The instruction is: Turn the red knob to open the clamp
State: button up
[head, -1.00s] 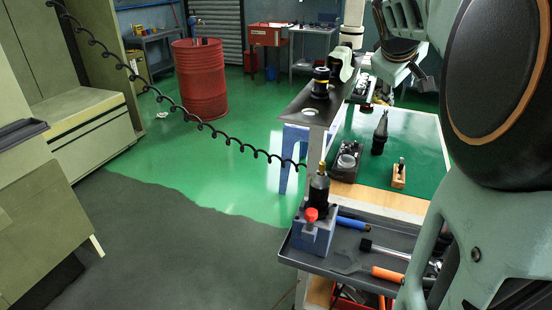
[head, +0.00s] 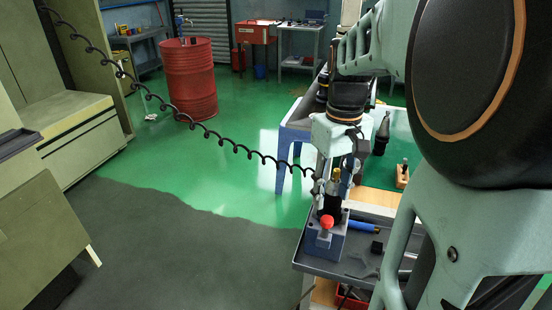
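The red knob (head: 327,221) sits on the front of the blue-grey clamp block (head: 323,243), at the near left corner of the cart's grey tray. A dark tool holder (head: 331,204) with a brass-coloured tip stands upright in the clamp, partly covered by my gripper. My gripper (head: 331,192) points down from the arm, just behind and above the red knob, around or beside the tool holder's upper part. I cannot tell whether it touches the holder or how far its fingers are apart. The knob itself is in clear view, with no finger seen on it.
A blue-handled tool (head: 363,226) lies on the grey tray (head: 343,267) right of the clamp. A coiled black cable (head: 238,149) hangs across to the clamp area. A dark tool holder (head: 382,137) stands behind on the green mat. The floor left of the cart is clear.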

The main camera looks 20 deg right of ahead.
aim_at(327, 219)
notch_tip(327, 219, down, 7)
jog(key=shift+f, duration=0.2)
jog(key=shift+c, duration=0.7)
grip_shut()
